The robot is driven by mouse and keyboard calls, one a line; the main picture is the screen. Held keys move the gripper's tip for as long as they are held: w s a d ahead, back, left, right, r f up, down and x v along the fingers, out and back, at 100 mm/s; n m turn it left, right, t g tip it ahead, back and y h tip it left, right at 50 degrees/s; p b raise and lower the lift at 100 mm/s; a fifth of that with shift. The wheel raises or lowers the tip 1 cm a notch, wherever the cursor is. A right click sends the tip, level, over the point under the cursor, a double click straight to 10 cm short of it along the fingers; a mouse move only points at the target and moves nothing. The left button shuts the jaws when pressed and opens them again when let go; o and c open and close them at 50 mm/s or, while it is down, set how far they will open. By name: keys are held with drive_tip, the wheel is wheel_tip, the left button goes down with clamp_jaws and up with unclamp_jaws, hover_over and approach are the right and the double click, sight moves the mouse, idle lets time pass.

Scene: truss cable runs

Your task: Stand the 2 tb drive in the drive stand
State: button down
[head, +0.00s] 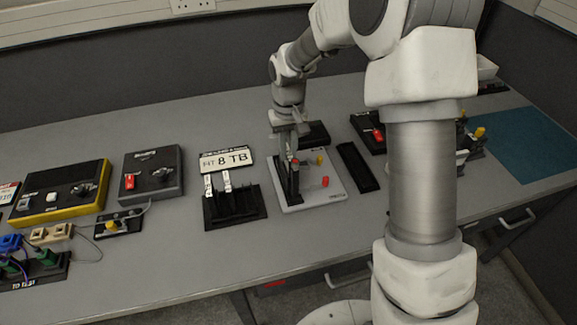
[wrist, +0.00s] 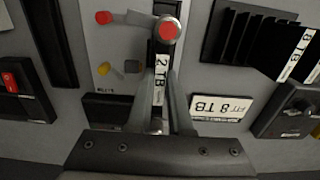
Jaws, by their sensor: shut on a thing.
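My gripper (head: 289,150) is over the light grey board (head: 330,192) in the middle of the bench. In the wrist view its fingers (wrist: 162,112) are shut on the 2 TB drive (wrist: 160,78), a dark narrow upright block with a white "2 TB" label. A red round knob (wrist: 168,30) shows at its far end; I cannot tell whether the drive is free of the board. The black slotted drive stand (head: 238,215) is left of the board, with two white-labelled drives (head: 227,181) at its left side and open slots to their right. The wrist view shows the stand (wrist: 228,35) at upper right.
A sign (head: 226,159) reading "FIT 8 TB" lies behind the stand. The board carries red (head: 325,181) and yellow (head: 319,160) knobs. A black tray (head: 358,167) lies right of it. A dark box with a red switch (head: 130,181) is left. Bench in front is clear.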

drive_tip(key=shift+r+p, duration=3.3)
drive_tip(key=shift+r, duration=1.3)
drive_tip(key=shift+f, duration=0.1)
